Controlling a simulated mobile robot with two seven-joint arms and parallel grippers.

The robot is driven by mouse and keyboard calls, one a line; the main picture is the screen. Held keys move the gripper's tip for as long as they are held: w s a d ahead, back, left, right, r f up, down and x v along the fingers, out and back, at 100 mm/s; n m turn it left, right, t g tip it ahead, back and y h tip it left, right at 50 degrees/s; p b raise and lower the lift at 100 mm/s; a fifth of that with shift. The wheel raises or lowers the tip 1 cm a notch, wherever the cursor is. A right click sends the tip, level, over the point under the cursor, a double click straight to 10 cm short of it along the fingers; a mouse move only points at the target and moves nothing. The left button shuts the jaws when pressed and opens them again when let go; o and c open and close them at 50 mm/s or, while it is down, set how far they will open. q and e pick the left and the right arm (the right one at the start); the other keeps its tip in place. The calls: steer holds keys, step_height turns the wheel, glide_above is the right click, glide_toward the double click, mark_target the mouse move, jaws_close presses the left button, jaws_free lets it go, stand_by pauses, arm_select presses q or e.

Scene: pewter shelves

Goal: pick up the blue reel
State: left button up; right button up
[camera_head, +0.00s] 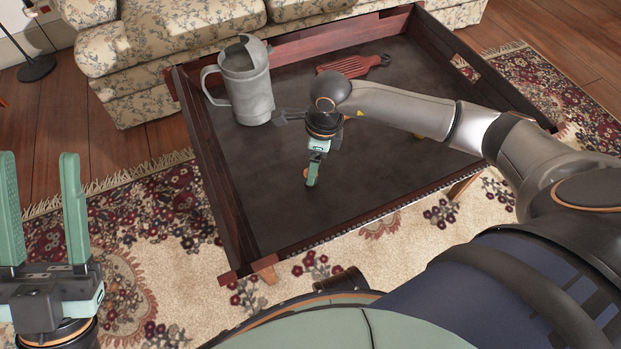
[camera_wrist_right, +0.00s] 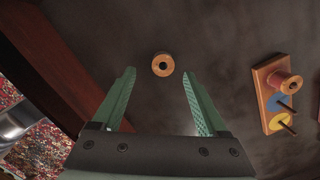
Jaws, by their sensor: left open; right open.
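In the right wrist view a wooden peg board (camera_wrist_right: 259,86) carries a reddish-brown reel (camera_wrist_right: 289,83), a blue round piece (camera_wrist_right: 275,103) in the middle and a yellow round piece at its lower end. I cannot tell whether the blue piece is a reel or a painted disc. A separate orange-tan reel (camera_wrist_right: 163,65) with a dark hole sits just beyond and between the fingertips of my right gripper (camera_wrist_right: 158,88), which is open and empty. The right gripper (camera_head: 311,180) points down over the dark tabletop. My left gripper (camera_head: 36,190) is open and empty, away from the table.
The low table has a raised reddish wooden rim (camera_head: 215,165). A grey metal pitcher (camera_head: 250,90) stands at its back left and a red slatted board (camera_head: 350,66) lies at the back. A floral sofa (camera_head: 165,40) is behind. The tabletop's near part is largely clear.

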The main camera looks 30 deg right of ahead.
steer(key=f+b, duration=0.1)
steer(key=f, duration=0.1)
steer(key=f+b, duration=0.2)
steer(key=f, duration=0.1)
steer(key=shift+w+a+f, duration=0.2)
steer(key=shift+w+f, duration=0.1)
steer(key=shift+w, duration=0.1)
steer(key=shift+c, duration=0.2)
steer(key=shift+r, duration=0.1)
jaws_close()
